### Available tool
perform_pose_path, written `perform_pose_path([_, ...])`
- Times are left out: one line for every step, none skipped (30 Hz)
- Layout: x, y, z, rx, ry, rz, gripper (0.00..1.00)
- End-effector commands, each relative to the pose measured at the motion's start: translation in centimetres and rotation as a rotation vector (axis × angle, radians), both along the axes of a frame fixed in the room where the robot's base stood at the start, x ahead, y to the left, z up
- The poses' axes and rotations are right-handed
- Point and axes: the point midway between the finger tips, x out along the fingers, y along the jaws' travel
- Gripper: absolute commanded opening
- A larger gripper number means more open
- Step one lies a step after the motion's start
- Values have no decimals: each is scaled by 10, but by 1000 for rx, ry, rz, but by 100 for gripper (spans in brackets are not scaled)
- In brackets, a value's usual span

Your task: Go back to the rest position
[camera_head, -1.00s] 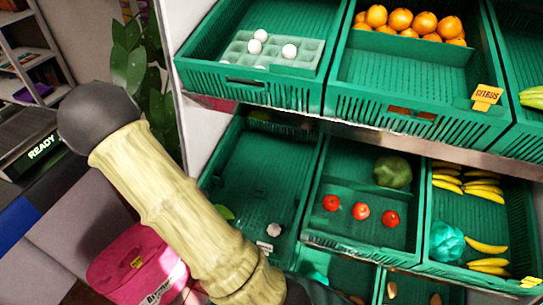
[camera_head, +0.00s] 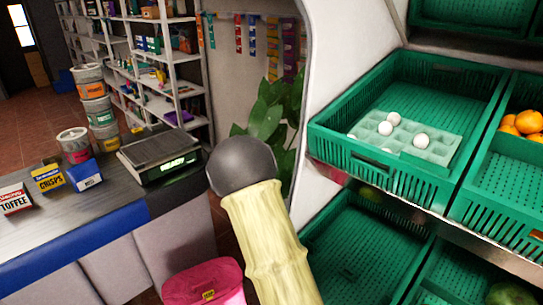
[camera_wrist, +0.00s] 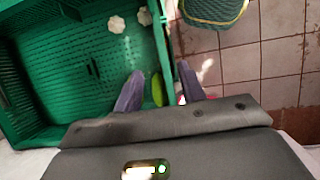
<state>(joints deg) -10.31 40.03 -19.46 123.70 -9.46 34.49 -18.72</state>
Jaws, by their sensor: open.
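My gripper (camera_wrist: 160,84) is open in the wrist view, with its two grey-purple fingers apart. It is over the right edge of a green crate (camera_wrist: 85,72), one finger over the crate and the other over the tiled floor side. A green elongated item (camera_wrist: 157,89) shows between the fingers, by the crate wall; I cannot tell its depth, and nothing looks gripped. Two whitish bulb-like items (camera_wrist: 117,24) lie in the crate near its top. In the head view only my arm shows, and my gripper is out of sight.
An upper green crate (camera_head: 345,155) holds an egg tray (camera_head: 437,152) with white eggs. A counter (camera_head: 90,225) with a scale (camera_head: 160,155) and boxes stands left. Tiled floor (camera_wrist: 275,60) and a teal basket (camera_wrist: 213,8) show at the right of the wrist view.

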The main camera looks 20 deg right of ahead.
Motion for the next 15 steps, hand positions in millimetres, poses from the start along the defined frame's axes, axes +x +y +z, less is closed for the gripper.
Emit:
perform_pose_path([0, 0, 0, 0, 0, 0, 40])
perform_pose_path([0, 0, 0, 0, -1, 0, 40])
perform_pose_path([0, 1, 1, 2, -4, -2, 40])
perform_pose_path([0, 1, 2, 4, -8, -5, 40])
perform_pose_path([0, 3, 4, 8, -14, -8, 40])
perform_pose_path([0, 5, 7, 15, -29, -16, 40])
perform_pose_path([-1, 8, 10, 22, -42, -23, 40])
perform_pose_path([-1, 10, 14, 30, -56, -33, 40])
perform_pose_path([-2, 15, 20, 43, -81, -48, 40])
perform_pose_path([-3, 19, 25, 55, -103, -62, 40])
perform_pose_path([-4, 23, 31, 67, -127, -75, 40])
perform_pose_path([-6, 28, 39, 83, -158, -93, 40])
perform_pose_path([-7, 33, 45, 96, -184, -108, 40])
perform_pose_path([-9, 37, 52, 108, -210, -124, 40])
perform_pose_path([-11, 43, 60, 125, -243, -144, 40])
